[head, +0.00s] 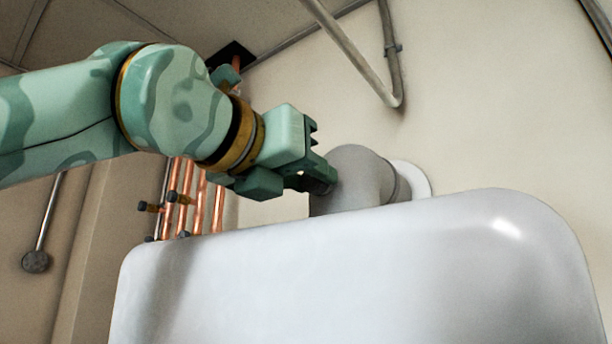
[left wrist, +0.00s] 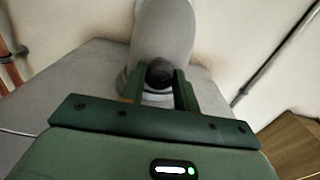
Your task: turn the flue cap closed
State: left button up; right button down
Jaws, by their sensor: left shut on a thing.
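The grey flue elbow (head: 355,175) rises behind the top of the white boiler casing and bends into the wall. My left gripper (head: 318,180) reaches in from the left and meets the near side of the elbow. In the left wrist view my left gripper (left wrist: 160,78) has its two fingers on either side of a small dark round cap (left wrist: 159,72) on the flue (left wrist: 163,30). It is shut on that cap, which is mostly hidden by the fingers in the head view. My right gripper is not in view.
The white boiler casing (head: 350,270) fills the lower front, right below my gripper. Copper pipes with dark valves (head: 185,200) stand behind it at the left. A grey conduit (head: 350,50) runs above the flue.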

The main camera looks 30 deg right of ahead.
pick_arm(q)
jog(key=shift+f+n+b, duration=0.15)
jog(key=shift+n+b, duration=1.75)
jog(key=shift+n, duration=0.2)
jog(key=n+b, duration=0.1)
jog(key=n, duration=0.1)
jog(key=shift+n, duration=0.3)
jog(key=shift+n+b, duration=0.8)
jog(key=shift+n, duration=1.1)
jog(key=shift+w, duration=0.1)
jog(key=o, duration=1)
